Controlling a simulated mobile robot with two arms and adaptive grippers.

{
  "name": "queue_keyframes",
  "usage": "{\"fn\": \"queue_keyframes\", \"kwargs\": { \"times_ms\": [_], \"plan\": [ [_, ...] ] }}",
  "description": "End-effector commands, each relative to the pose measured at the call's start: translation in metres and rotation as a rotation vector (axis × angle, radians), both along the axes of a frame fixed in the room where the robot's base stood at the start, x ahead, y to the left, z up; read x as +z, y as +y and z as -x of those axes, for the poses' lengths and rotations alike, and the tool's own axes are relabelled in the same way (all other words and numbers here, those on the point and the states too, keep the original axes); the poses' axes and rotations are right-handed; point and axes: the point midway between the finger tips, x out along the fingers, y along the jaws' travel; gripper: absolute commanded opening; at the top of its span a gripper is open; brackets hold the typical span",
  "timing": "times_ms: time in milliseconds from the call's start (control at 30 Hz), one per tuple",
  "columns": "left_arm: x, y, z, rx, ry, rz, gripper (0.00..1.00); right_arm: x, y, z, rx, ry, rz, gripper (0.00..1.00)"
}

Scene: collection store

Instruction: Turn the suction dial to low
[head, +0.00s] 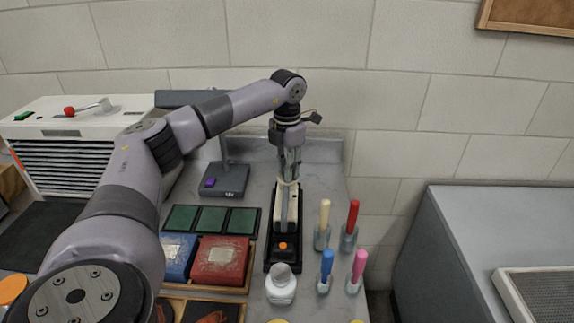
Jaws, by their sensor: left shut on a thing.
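My left gripper (288,168) points down above the counter, its fingers shut on the top of a pale, narrow tool (292,208). The tool stands in or just above a black holder (272,252) with an orange round button (283,246) at its front. I cannot make out a marked suction dial. A red knob (69,111) and a green switch (24,115) sit on top of the white slatted unit (115,128) at the left; I see no setting marks on them. My right gripper is out of view.
A dark stand (224,181) is behind. A gap separates the grey cabinet (490,215) at right.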

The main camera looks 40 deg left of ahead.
Motion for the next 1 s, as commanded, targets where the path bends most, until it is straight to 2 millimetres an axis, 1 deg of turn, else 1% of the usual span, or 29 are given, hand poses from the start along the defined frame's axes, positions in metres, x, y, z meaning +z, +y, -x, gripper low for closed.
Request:
{"fn": "queue_keyframes", "kwargs": {
  "times_ms": [33,100,600,800,1000],
  "plan": [
    [0.002,0.000,0.000,0.043,0.000,0.000,0.00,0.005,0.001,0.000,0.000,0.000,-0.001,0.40],
    [0.003,0.000,0.000,0.110,-0.001,0.001,0.00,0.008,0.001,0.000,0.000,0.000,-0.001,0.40],
    [0.002,0.000,0.000,0.558,-0.001,0.000,0.00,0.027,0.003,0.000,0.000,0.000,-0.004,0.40],
    [0.002,0.000,0.000,0.682,-0.002,0.000,0.00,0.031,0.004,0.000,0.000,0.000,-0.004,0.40],
    [0.001,0.000,0.000,0.757,-0.002,0.001,0.00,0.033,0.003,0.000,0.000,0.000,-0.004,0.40]
  ]
}}
